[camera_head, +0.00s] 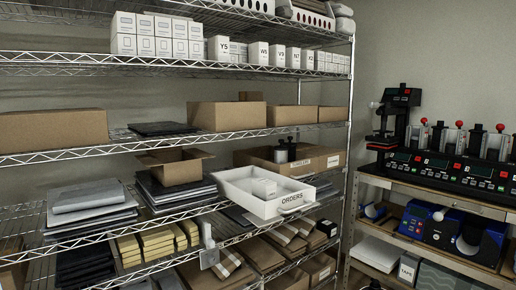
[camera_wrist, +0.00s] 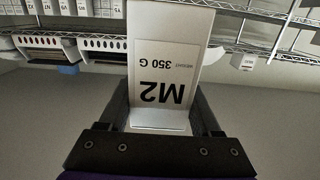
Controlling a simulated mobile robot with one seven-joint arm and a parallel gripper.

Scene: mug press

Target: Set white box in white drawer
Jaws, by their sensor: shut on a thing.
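In the wrist view, my gripper (camera_wrist: 160,122) is shut on a white box (camera_wrist: 163,60) with a label reading M2, 350 G, upside down in that picture. A dark finger is on each side of the box. The head view does not show my gripper.
Cardboard boxes (camera_head: 227,115) fill the shelf above the drawer. White boxes (camera_head: 155,46) line the shelf higher up. Grey packs (camera_head: 92,203) and an open carton (camera_head: 175,168) stand left of the drawer. A bench with mug presses (camera_head: 455,165) stands at right.

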